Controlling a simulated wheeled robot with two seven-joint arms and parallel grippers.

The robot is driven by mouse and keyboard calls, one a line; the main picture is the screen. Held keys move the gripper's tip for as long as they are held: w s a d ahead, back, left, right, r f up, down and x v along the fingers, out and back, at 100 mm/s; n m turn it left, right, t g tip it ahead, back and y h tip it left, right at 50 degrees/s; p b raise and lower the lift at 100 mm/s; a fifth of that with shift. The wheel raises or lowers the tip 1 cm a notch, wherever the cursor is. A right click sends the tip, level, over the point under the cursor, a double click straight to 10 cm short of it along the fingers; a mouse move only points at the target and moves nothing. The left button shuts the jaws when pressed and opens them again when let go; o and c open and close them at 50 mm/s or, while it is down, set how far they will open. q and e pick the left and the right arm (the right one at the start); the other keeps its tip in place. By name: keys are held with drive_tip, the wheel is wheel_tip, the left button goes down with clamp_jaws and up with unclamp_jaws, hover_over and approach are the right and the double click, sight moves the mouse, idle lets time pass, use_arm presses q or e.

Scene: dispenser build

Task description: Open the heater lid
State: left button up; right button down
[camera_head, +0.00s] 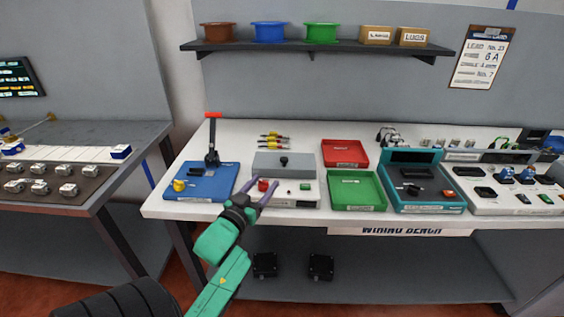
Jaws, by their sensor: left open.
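The heater appears to be the white box (290,200) in the middle of the bench, with a red button and a small green part on it. Its grey lid (302,161) carries a black knob (284,161). The lid looks down, though I cannot tell surely from this angle. My left gripper (258,189) is open and empty, its purple fingers at the front left of the box. The red button (263,185) shows between the fingers; I cannot tell whether they touch. The knob lies beyond the fingertips, up and right. My right gripper is not in view.
Left of the heater, a blue base (207,190) bears an upright red-handled lever (212,140). A red tray (345,153), a green tray (357,190) and a teal case (427,203) stand to the right. Screwdriver-like tools (274,139) lie behind. A shelf (310,48) hangs above.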

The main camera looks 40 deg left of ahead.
sight(283, 162)
use_arm(q)
drive_tip(key=p+x, duration=0.1)
drive_tip(key=x, duration=1.1)
drive_tip(key=shift+w, duration=0.25)
clamp_jaws()
drive_tip(key=shift+f, duration=0.1)
idle(0.5)
